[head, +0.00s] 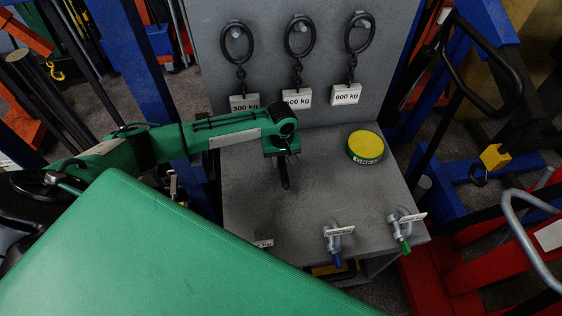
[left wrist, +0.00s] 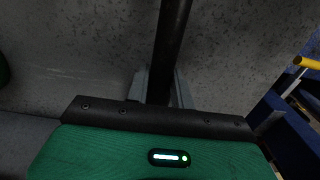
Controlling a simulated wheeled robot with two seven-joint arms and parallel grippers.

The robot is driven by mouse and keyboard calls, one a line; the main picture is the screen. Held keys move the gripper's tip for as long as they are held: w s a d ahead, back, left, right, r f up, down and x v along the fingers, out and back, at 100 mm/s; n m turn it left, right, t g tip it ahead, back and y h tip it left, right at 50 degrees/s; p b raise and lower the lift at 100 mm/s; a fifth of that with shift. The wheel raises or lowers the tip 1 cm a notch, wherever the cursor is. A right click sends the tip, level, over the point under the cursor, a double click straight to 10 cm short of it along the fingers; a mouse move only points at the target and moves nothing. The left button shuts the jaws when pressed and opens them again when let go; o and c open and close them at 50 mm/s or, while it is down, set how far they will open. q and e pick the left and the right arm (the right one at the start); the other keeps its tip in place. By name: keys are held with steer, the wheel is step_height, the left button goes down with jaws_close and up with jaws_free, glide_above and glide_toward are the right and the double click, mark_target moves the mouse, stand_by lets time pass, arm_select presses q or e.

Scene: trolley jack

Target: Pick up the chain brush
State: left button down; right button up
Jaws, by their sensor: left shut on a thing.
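My left gripper (head: 283,155) reaches in from the left over the grey bench top and points downward. It is shut on a thin dark rod, which I take to be the chain brush (head: 285,175). The rod sticks out below the gripper in the head view. In the left wrist view the black rod (left wrist: 172,40) runs up from between the two grey fingers (left wrist: 160,88). The brush's bristles cannot be made out, and its upper part is hidden by the gripper. My right gripper is not in view.
A round yellow-topped green tin (head: 365,145) stands right of the gripper on the grey bench (head: 310,200). Shackles with tags (head: 337,236) (head: 403,224) sit near the front edge. Chain rings (head: 299,36) with weight labels hang on the back panel.

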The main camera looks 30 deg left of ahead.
mark_target(281, 160)
arm_select(q)
step_height(281, 160, up, 19)
steer(key=b, duration=0.3)
steer(key=shift+b, duration=0.3)
steer(key=shift+f, duration=0.15)
steer(key=c, duration=1.9)
jaws_free()
steer(key=shift+c, duration=0.9)
